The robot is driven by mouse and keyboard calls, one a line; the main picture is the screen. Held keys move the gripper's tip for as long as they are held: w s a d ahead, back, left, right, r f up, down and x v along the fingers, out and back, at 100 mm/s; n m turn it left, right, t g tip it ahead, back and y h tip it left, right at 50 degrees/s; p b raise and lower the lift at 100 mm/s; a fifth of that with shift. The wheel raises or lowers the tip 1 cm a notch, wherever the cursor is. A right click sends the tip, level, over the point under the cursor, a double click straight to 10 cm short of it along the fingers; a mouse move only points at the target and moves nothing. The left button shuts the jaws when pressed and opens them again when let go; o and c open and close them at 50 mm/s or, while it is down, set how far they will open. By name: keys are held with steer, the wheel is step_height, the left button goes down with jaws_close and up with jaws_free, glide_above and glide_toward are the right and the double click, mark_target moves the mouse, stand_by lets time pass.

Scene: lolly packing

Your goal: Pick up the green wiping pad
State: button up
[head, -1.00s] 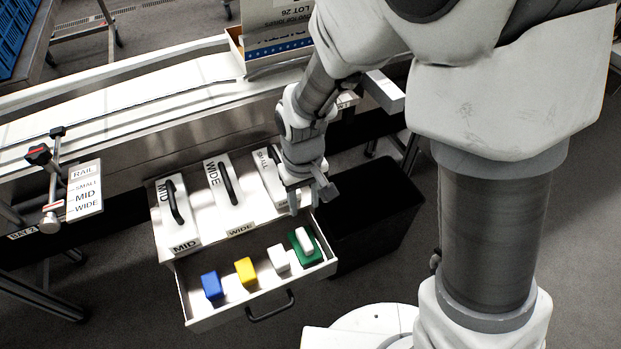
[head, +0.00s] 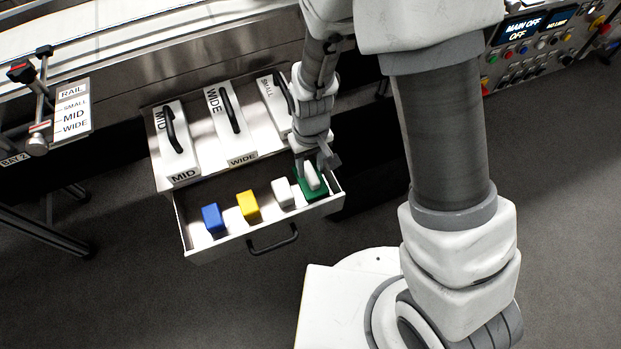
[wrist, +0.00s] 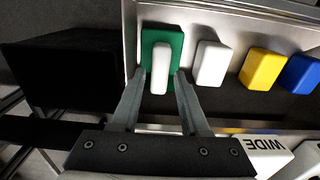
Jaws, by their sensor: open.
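The green wiping pad (head: 310,191) has a white handle block on top and lies at the right end of an open drawer (head: 212,247). In the wrist view the green pad (wrist: 150,47) and its white handle (wrist: 160,68) show between and just beyond the fingertips. My gripper (head: 311,168) is open, over the pad from the bench side, with its fingers (wrist: 163,72) on either side of the white handle. I cannot tell whether a finger touches the handle. Part of the pad is hidden behind the handle.
In the drawer beside the pad stand a white block (head: 283,192), a yellow block (head: 248,206) and a blue block (head: 212,218). Behind them lie handled plates marked MID (head: 178,150), WIDE (head: 229,122) and SMALL (head: 272,104). A black bin (wrist: 62,72) stands beside the drawer.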

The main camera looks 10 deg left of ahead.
mark_target(311, 172)
step_height(311, 172, down, 3)
steer(key=shift+f+b, duration=0.2)
steer(key=shift+b, duration=0.3)
steer(key=shift+r, duration=0.1)
jaws_close()
steer(key=shift+r, duration=0.1)
step_height(311, 172, up, 18)
steer(key=p, duration=0.6)
steer(key=c, duration=0.5)
jaws_free()
steer(key=shift+p, duration=0.35)
jaws_close()
